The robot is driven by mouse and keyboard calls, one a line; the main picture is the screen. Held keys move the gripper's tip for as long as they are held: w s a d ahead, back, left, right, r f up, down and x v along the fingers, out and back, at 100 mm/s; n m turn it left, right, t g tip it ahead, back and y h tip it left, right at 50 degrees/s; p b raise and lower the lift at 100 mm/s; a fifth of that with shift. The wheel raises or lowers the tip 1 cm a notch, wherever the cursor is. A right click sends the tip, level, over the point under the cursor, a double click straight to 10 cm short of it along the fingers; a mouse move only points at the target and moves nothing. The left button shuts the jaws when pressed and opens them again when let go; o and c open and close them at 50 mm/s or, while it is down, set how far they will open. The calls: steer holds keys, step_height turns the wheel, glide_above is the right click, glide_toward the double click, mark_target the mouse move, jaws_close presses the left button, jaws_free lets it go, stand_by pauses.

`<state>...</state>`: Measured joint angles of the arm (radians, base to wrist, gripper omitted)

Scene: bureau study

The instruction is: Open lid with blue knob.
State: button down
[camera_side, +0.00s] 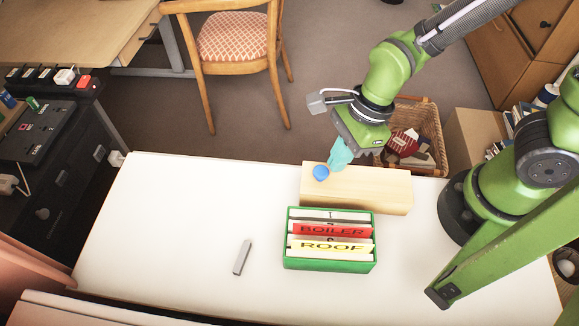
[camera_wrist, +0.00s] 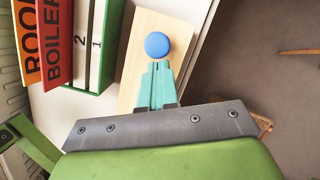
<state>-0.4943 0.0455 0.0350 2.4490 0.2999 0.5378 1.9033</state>
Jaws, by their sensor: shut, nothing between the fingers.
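The lid (camera_side: 375,190) is a pale wooden panel on top of a long low box at the back edge of the white table. It looks closed; its surface also shows in the wrist view (camera_wrist: 138,52). The round blue knob (camera_side: 321,173) sits near the lid's left end. In the wrist view the blue knob (camera_wrist: 157,45) is just beyond my fingertips. My gripper (camera_side: 335,165) has teal fingers, shut and empty, just right of the knob in the side view. In the wrist view the fingers (camera_wrist: 156,68) are together. I cannot tell whether they touch the knob.
A green file box (camera_side: 330,265) with several cards, some labelled BOILER and ROOF, stands in front of the wooden box. A grey block (camera_side: 242,257) lies on the white table (camera_side: 160,225). The table's left part is clear. A wicker basket (camera_side: 430,125) stands behind.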

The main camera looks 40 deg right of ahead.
steer(key=w+a, duration=1)
stand_by(0.3)
